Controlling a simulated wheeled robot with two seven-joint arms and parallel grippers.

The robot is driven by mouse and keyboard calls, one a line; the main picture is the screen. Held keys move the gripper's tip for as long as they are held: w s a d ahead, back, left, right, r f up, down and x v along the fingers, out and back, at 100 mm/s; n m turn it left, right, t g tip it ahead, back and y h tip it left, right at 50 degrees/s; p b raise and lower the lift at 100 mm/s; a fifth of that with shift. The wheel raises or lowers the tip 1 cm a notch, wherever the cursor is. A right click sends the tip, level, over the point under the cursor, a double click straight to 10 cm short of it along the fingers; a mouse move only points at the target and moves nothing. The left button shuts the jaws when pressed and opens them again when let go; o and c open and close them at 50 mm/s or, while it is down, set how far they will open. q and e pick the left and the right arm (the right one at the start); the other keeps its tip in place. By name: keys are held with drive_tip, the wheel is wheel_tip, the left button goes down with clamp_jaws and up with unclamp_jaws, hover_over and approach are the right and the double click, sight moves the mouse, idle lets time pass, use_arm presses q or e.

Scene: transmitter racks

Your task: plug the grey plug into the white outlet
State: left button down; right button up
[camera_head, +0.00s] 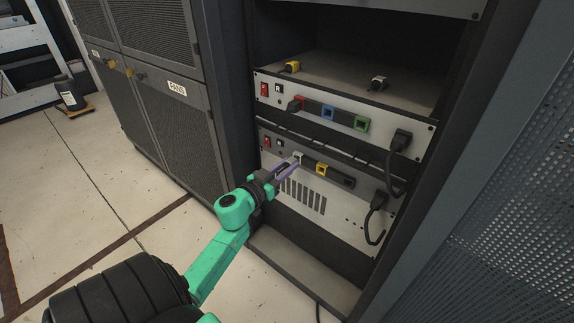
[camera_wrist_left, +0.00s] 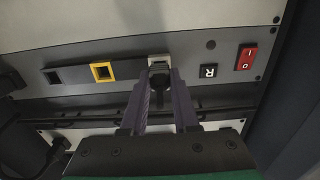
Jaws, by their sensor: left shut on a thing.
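The white outlet (camera_head: 298,156) is on the front of the lower rack unit, left of a yellow outlet (camera_head: 321,169). In the left wrist view the white outlet (camera_wrist_left: 158,59) lies straight ahead of the fingertips. My left gripper (camera_head: 294,164) has its purple fingers at this outlet. It is shut on a dark-looking plug (camera_wrist_left: 160,80), which I take as the grey plug. The plug points at the outlet and is at or very near its face. The fingers and the plug hide the opening, so I cannot tell how deep it sits. My right gripper is not in view.
The upper unit has red, blue and green outlets (camera_head: 361,123). Black cables (camera_head: 378,201) hang at the right. A red switch (camera_wrist_left: 246,58) is near the white outlet.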

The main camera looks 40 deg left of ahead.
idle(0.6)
use_arm(q)
drive_tip(key=shift+p, duration=0.35)
drive_tip(key=shift+w, duration=0.55)
drive_tip(key=c, duration=0.6)
unclamp_jaws()
drive_tip(key=shift+s, duration=0.1)
drive_tip(key=s+p, duration=0.3)
drive_tip(key=s, duration=1.1)
drive_tip(key=shift+s+d, duration=0.15)
drive_tip(key=shift+s, duration=0.1)
